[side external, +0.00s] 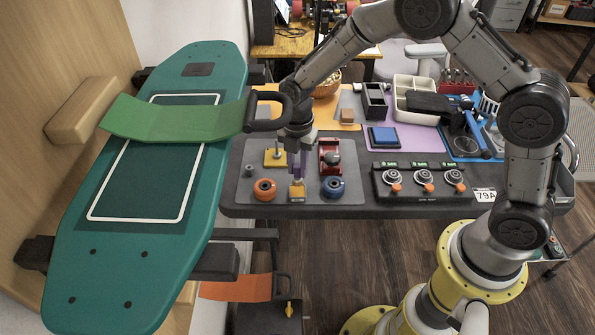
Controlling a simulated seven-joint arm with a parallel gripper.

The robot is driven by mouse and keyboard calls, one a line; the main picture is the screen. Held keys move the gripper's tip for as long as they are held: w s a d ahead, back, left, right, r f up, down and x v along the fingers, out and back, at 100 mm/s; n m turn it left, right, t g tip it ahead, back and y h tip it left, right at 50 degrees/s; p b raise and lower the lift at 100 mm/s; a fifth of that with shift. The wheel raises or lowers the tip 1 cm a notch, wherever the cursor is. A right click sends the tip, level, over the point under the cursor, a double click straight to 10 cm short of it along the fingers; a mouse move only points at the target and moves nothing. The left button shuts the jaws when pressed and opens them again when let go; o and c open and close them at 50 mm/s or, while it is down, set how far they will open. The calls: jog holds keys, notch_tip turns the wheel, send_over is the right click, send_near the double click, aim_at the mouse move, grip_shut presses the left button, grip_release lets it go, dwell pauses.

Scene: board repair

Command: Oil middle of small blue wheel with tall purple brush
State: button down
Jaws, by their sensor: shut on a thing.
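The grey tray (353,165) at the left of the bench holds the wheels. A small blue wheel (333,188) with a dark middle lies at its front right. My gripper (298,158) points down over the tray, left of the blue wheel and apart from it. It is shut on an upright purple brush (297,171). Just below the brush is a small yellow-orange block (297,192); I cannot tell whether they touch. My fingers hide part of the brush.
An orange wheel (265,188), a yellow part (275,157) and a red part (330,155) crowd the tray. A panel with knobs (420,181) stands to the right. A large teal board (150,185) with a green curved piece (180,122) stands at the left.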

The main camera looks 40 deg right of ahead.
aim_at(297, 165)
jog(key=shift+r, duration=1.95)
